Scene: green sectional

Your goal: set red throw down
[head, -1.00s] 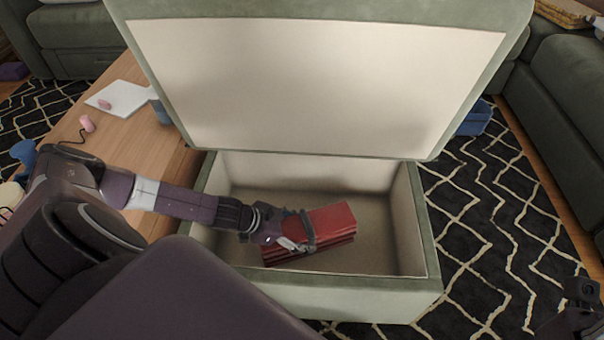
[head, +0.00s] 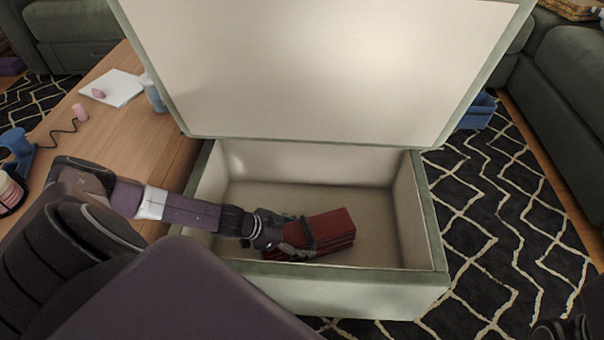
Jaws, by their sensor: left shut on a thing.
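The folded red throw (head: 333,228) is inside the open green storage ottoman (head: 340,300), low in its pale-lined box toward the front wall. My left gripper (head: 306,236) reaches over the box's left wall and is shut on the throw's left part. The front wall's rim hides part of the throw's lower edge, so I cannot tell whether it rests on the bottom. Only a dark bit of my right arm shows at the lower right edge; its jaws cannot be made out.
The ottoman's raised lid (head: 320,70) stands over the back of the box. A wooden table (head: 130,130) with a white pad (head: 118,88), pink items and blue items is at the left. A blue bin (head: 478,110) sits on the patterned rug (head: 490,220) before the green sofa (head: 565,90).

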